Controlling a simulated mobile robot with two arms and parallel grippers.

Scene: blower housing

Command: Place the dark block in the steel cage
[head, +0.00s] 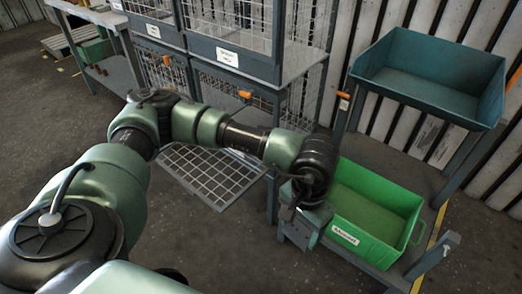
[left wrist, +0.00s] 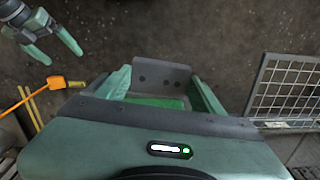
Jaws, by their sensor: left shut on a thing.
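My left gripper (head: 305,222) is beside the left end of the green bin in the head view. In the left wrist view its two green fingers (left wrist: 163,92) are shut on a dark grey block (left wrist: 163,76) with several dark holes in its face. The block is hard to make out in the head view. The steel cage (head: 168,72) is wire mesh in a grey frame, behind my left arm; its mesh door (head: 212,175) lies lowered toward the floor and also shows in the left wrist view (left wrist: 292,90). My right gripper (left wrist: 52,38) is open and empty at the upper left of the left wrist view.
A green bin (head: 380,194) with a white label sits on a low grey stand. A teal tray (head: 420,88) stands on legs at the back right. More mesh cages (head: 232,28) are stacked above. A workbench (head: 95,18) is at the far left. Bare floor lies left of the door.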

